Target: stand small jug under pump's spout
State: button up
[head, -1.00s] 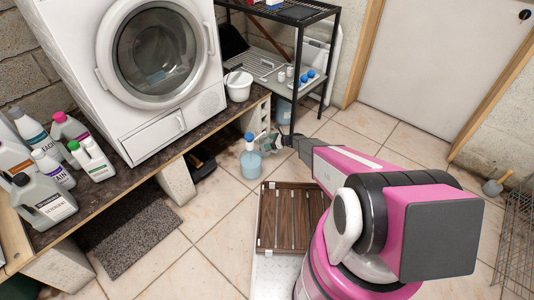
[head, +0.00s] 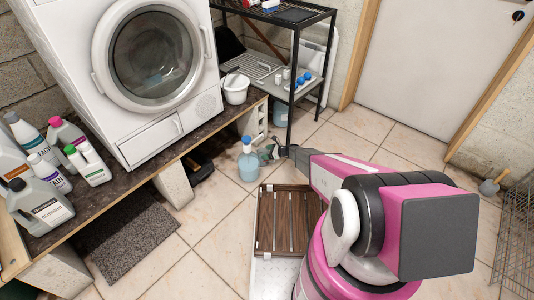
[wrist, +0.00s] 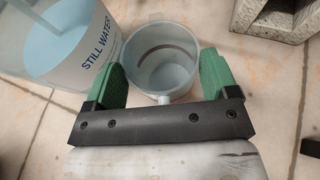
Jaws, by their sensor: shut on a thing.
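The pump bottle (head: 248,164), clear with pale blue liquid and a blue pump top, stands on the tiled floor in the head view. In the wrist view the bottle (wrist: 65,45), lettered "STILL WATER", fills the upper left; its spout is out of that view. My gripper (wrist: 161,62) is shut on the small jug (wrist: 178,72), a pale, open-topped round vessel between the green fingers, seen from above. The jug is close to the right of the bottle; I cannot tell whether it touches the floor. In the head view my gripper (head: 271,153) is right of the bottle, largely hiding the jug.
A slatted wooden crate (head: 284,220) lies in front of the bottle. The bench (head: 130,172) with the washing machine (head: 150,60) is at left. A black shelf rack (head: 291,85) stands behind my gripper. Open floor tiles lie right of it.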

jog(key=o, duration=1.1)
jog(key=shift+r, duration=0.1)
jog(key=v, duration=1.2)
jog(key=s+d+r+n+g+h, duration=0.1)
jog(key=s+d+r+n+h, duration=0.3)
jog(key=s+r+n, duration=0.3)
jog(key=s+d+r+n+g+h, duration=0.1)
jog(key=s+d+r+n+h, duration=0.3)
jog(key=s+r, duration=0.9)
jog(key=s+d+r+n+g+h, duration=0.1)
jog(key=s+d+r+n+h, duration=0.3)
jog(key=s+r+n, duration=0.6)
jog(key=shift+s+d+r+g+h, duration=0.1)
jog(key=shift+s+r+h, duration=0.1)
jog(key=shift+r, duration=1.8)
jog(key=shift+s+d+r+g+h, duration=0.1)
jog(key=shift+r+h, duration=0.1)
jog(key=shift+r, duration=1.8)
jog(key=shift+s+d+r+g+h, duration=0.1)
jog(key=shift+s+r+h, duration=0.1)
jog(key=shift+r, duration=1.8)
